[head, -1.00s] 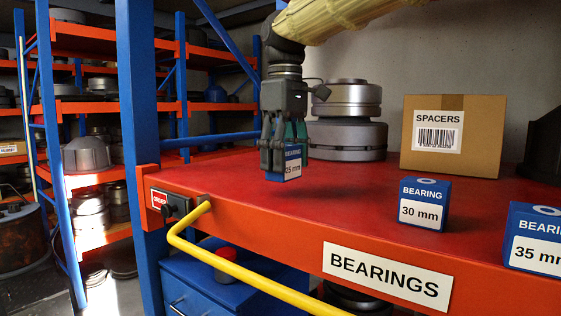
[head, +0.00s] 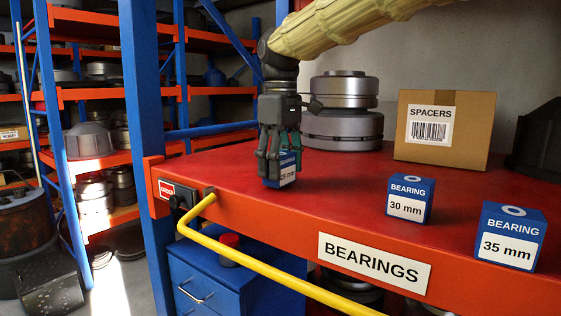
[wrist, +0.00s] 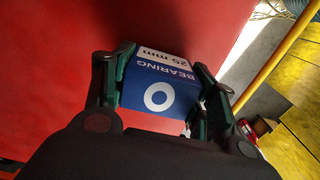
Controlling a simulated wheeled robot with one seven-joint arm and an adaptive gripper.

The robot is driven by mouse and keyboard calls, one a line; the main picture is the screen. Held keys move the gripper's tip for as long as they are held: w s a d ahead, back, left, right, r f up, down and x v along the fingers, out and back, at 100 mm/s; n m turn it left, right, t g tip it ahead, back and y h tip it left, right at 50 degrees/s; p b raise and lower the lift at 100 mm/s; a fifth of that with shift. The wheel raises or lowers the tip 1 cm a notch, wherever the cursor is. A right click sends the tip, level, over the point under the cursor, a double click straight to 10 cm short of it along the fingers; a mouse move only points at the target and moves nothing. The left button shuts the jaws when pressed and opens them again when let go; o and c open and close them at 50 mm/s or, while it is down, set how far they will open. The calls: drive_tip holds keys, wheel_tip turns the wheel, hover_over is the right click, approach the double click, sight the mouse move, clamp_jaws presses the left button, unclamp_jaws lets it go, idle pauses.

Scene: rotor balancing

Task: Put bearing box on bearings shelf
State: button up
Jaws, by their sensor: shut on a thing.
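My gripper (head: 279,170) is shut on a blue and white bearing box (head: 288,169). In the wrist view the box (wrist: 160,85) reads "BEARING 25 mm" and sits between the fingers. The gripper is over the left end of the red bearings shelf (head: 335,190), which has a "BEARINGS" label on its orange front edge. The box is at or just above the shelf surface; I cannot tell whether it touches. The fingers hide part of the box in the head view.
A 30 mm bearing box (head: 410,198) and a 35 mm bearing box (head: 511,236) stand to the right on the shelf. A spacers carton (head: 444,130) and stacked metal rotors (head: 342,110) stand behind. A yellow rail (head: 270,270) runs along the front. The shelf's middle is clear.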

sight(281, 152)
drive_tip(key=shift+w+f, duration=0.2)
drive_tip(key=o, duration=1.1)
drive_tip(key=shift+w+f, duration=0.25)
drive_tip(key=shift+w, duration=0.2)
drive_tip(key=shift+s+r, duration=0.25)
drive_tip(key=shift+s, duration=0.2)
drive_tip(key=shift+w+r, duration=0.3)
drive_tip(key=shift+w, duration=0.05)
wheel_tip(281, 152, up, 11)
drive_tip(key=b, duration=0.3)
drive_tip(key=shift+s+r, duration=0.15)
drive_tip(key=shift+r, duration=0.05)
